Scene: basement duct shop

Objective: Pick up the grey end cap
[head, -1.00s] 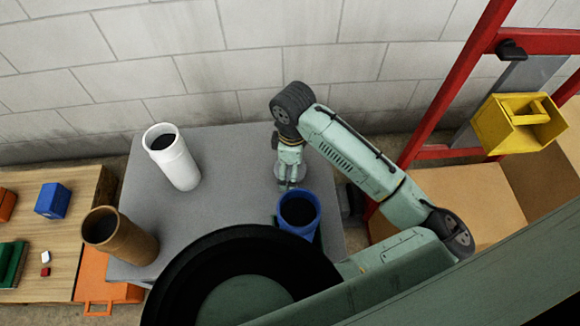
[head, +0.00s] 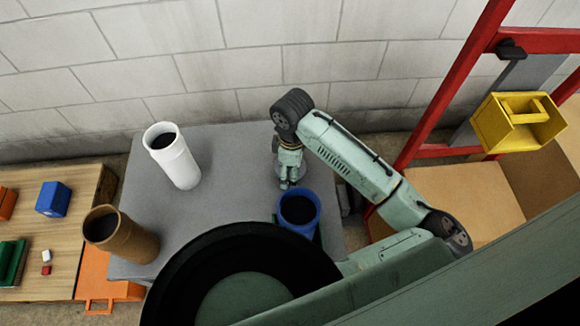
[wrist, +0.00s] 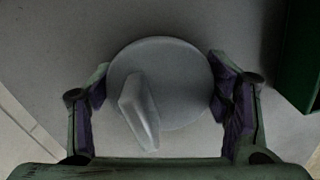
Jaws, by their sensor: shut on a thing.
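The grey end cap (wrist: 178,75) is a round disc with a raised bar-shaped handle across it, seen in the wrist view. My gripper (wrist: 160,88) has one finger at each side of the disc, and its purple pads press on the rim. It is shut on the end cap. In the head view my gripper (head: 288,183) points down at the right part of the grey table (head: 225,160), just behind the blue cup. There the cap (head: 301,172) shows only in part behind the fingers.
A blue cup (head: 300,210) stands close in front of my gripper. A white tube (head: 181,168) and a brown tube (head: 135,243) stand at the left of the table. A green object (wrist: 302,55) is at the right in the wrist view. The block wall is behind.

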